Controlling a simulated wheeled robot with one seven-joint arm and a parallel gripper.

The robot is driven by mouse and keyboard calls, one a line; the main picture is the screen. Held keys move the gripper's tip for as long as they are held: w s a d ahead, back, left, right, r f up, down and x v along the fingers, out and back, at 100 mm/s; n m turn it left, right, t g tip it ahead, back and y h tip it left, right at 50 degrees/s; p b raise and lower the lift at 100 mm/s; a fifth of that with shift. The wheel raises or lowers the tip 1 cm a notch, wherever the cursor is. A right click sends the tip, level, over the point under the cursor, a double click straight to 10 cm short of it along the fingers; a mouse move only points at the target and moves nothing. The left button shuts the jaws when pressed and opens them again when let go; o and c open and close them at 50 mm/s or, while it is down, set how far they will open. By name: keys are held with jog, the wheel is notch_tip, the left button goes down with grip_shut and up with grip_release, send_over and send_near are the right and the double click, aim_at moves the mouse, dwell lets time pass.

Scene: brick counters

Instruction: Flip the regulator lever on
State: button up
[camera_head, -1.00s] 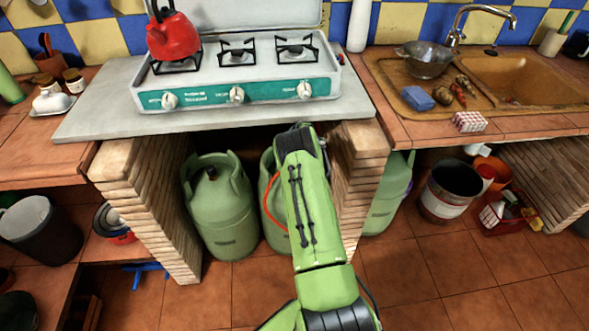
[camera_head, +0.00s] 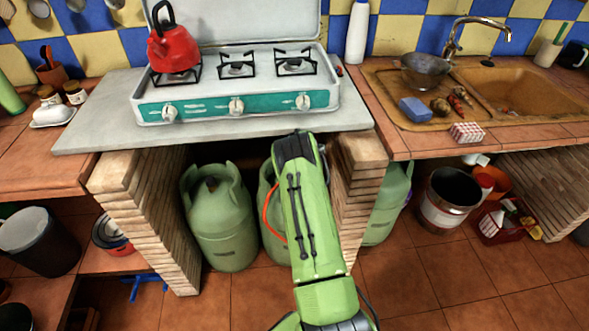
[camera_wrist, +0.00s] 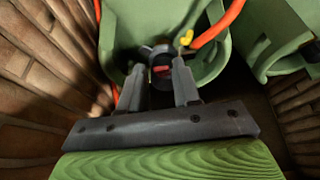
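The green gas cylinder under the stove (camera_head: 266,222) is partly hidden behind my arm in the head view. In the wrist view its green collar (camera_wrist: 120,25) surrounds a dark round regulator (camera_wrist: 150,51) with a small red piece (camera_wrist: 161,69). A small yellow piece (camera_wrist: 186,38) sits by the end of the orange hose (camera_wrist: 219,22). I cannot tell whether the red or the yellow piece is the lever. My gripper (camera_wrist: 159,66) is open, its two fingertips apart at the near side of the regulator, with the red piece showing between them. The head view hides my gripper.
Brick pillars (camera_head: 140,215) and (camera_head: 358,190) flank the space under the stove counter (camera_head: 100,130). Another green cylinder (camera_head: 222,225) stands to the left in that space. A third cylinder (camera_head: 390,205) stands right of the right pillar. The floor in front is clear.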

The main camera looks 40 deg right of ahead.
jog(key=p+v, duration=0.2)
jog(key=v, duration=0.8)
